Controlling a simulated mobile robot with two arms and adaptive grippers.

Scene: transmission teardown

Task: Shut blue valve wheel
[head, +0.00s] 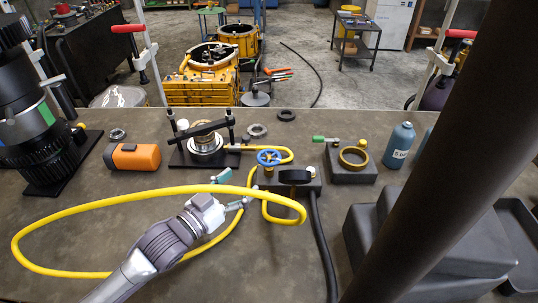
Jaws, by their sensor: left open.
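The blue valve wheel (268,157) is in the middle of the head view, on the left part of a dark block (290,181) on the bench. A yellow hose (120,202) runs by the block and makes a wide loop around my left arm. My left gripper (237,188) is open and empty, with its two fingers apart. It is in front of and to the left of the wheel, with a gap between them. Its height above the bench is hard to tell. My right gripper is out of view.
A press fixture (206,144) stands behind and left of the wheel, and an orange box (132,157) farther left. To the right are a block with a brass ring (353,157), a blue-grey bottle (399,146) and grey bins (430,240). A black hose (322,245) runs forward from the block.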

